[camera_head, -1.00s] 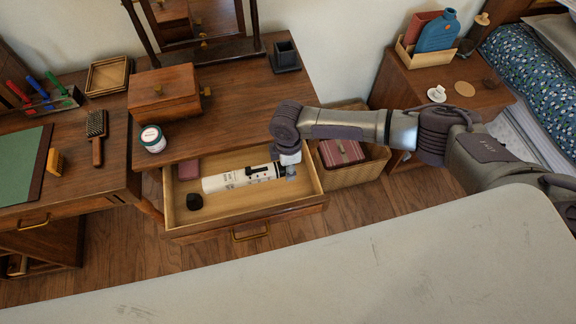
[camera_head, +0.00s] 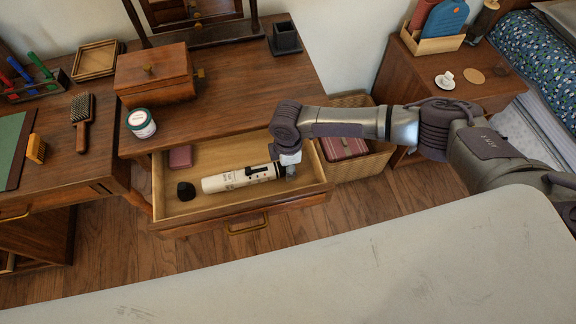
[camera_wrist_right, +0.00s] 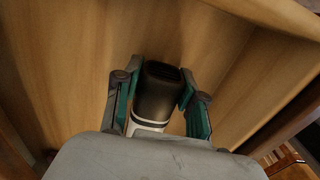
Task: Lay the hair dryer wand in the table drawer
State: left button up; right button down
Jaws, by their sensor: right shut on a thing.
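The hair dryer wand (camera_head: 226,181) is a white cylinder with a black section toward its right end. It lies lengthwise inside or just above the open table drawer (camera_head: 240,213); I cannot tell whether it touches the drawer floor. My right gripper (camera_head: 288,171) is at its right end. In the right wrist view, the green-padded fingers of the right gripper (camera_wrist_right: 158,108) are around the black end of the wand (camera_wrist_right: 160,92), shut on it. The light wooden drawer interior (camera_wrist_right: 75,60) fills much of that view. My left gripper is not in view.
A jar (camera_head: 141,123) and a wooden box (camera_head: 155,76) stand on the table above. A wicker basket (camera_head: 372,164) stands right of the drawer. A pale surface (camera_head: 330,270) spans the foreground.

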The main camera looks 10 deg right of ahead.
jog(key=c, duration=0.6)
grip_release()
notch_tip(320, 180, up, 12)
jog(key=shift+r, duration=0.1)
dwell(0.4)
